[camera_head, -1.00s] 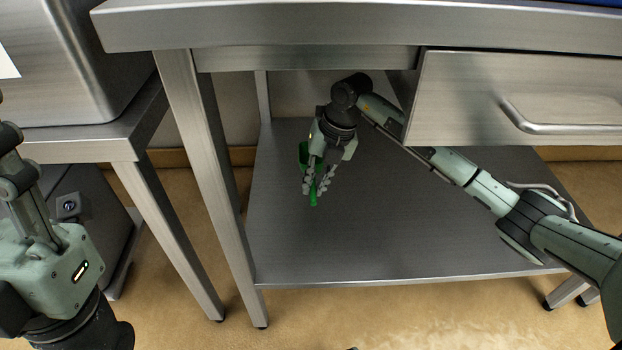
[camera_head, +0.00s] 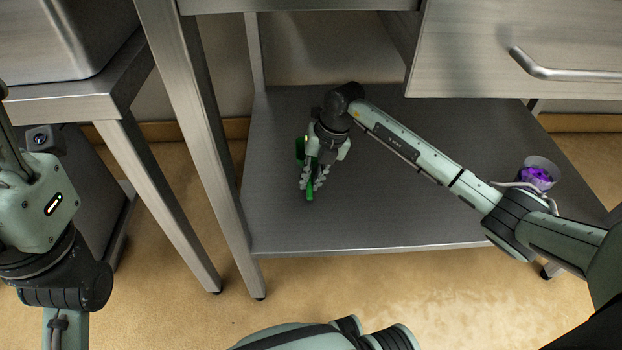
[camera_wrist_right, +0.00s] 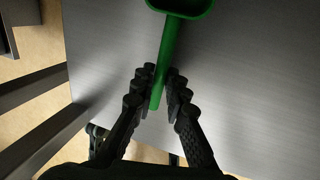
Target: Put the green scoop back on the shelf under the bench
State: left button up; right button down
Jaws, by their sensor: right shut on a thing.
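The green scoop (camera_head: 310,190) is in my right gripper (camera_head: 313,182), under the bench over the left part of the lower shelf (camera_head: 430,215). The gripper's fingers are shut on its handle. In the right wrist view, the scoop's handle (camera_wrist_right: 167,52) runs up from between the fingertips (camera_wrist_right: 160,88) to the bowl at the top edge. The metal shelf (camera_wrist_right: 250,80) is behind it. I cannot tell whether the scoop touches the shelf. My left gripper (camera_head: 8,135) is at the left edge, partly cut off, and its opening is unclear.
A clear cup with purple contents (camera_head: 537,175) stands on the shelf's right side, near my right arm. A drawer (camera_head: 510,55) hangs above. A bench leg (camera_head: 190,130) stands left of the shelf. The shelf's middle surface is bare.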

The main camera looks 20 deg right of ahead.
jog(key=shift+f, duration=0.1)
jog(key=c, duration=1.5)
grip_release()
jog(key=shift+c, duration=0.2)
jog(key=p+v, duration=0.2)
jog(key=v, duration=0.5)
jog(key=shift+r, duration=0.35)
